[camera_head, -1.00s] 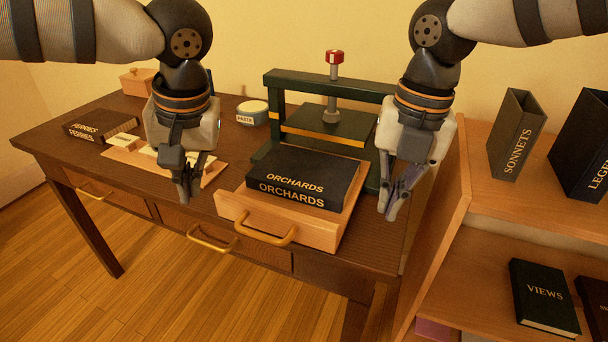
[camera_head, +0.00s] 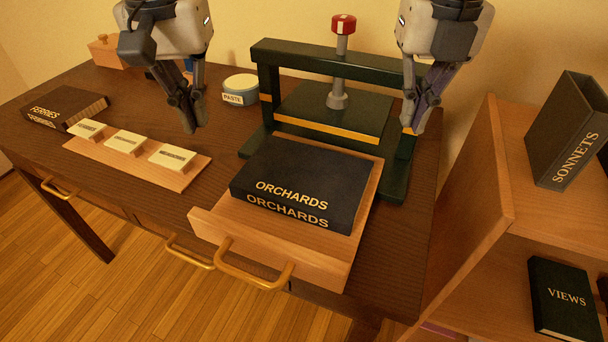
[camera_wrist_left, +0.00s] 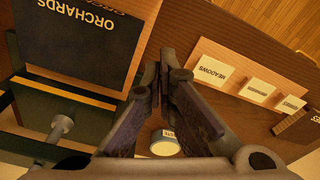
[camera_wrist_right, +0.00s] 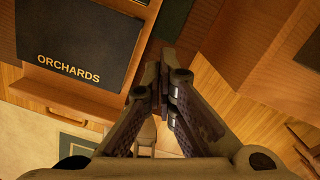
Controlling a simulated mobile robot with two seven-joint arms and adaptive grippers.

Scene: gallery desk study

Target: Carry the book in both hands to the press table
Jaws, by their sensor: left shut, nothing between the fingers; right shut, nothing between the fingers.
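The black ORCHARDS book (camera_head: 305,178) lies flat on a light wooden tray (camera_head: 345,250) with a brass handle, in front of the green press on the dark desk. The book also shows in the left wrist view (camera_wrist_left: 70,45) and in the right wrist view (camera_wrist_right: 80,42). My left gripper (camera_head: 192,130) is shut and empty, above the desk to the left of the book. My right gripper (camera_head: 412,130) is shut and empty, to the right of the book, in front of the press's right post. Neither gripper touches the book.
The press (camera_head: 330,112) has a red-topped screw. A paste jar (camera_head: 240,90), a board with cards (camera_head: 185,178) and the FERRIES book (camera_head: 62,106) are on the desk (camera_head: 120,200). A shelf at right holds the SONNETS case (camera_head: 568,130) and the VIEWS book (camera_head: 563,300).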

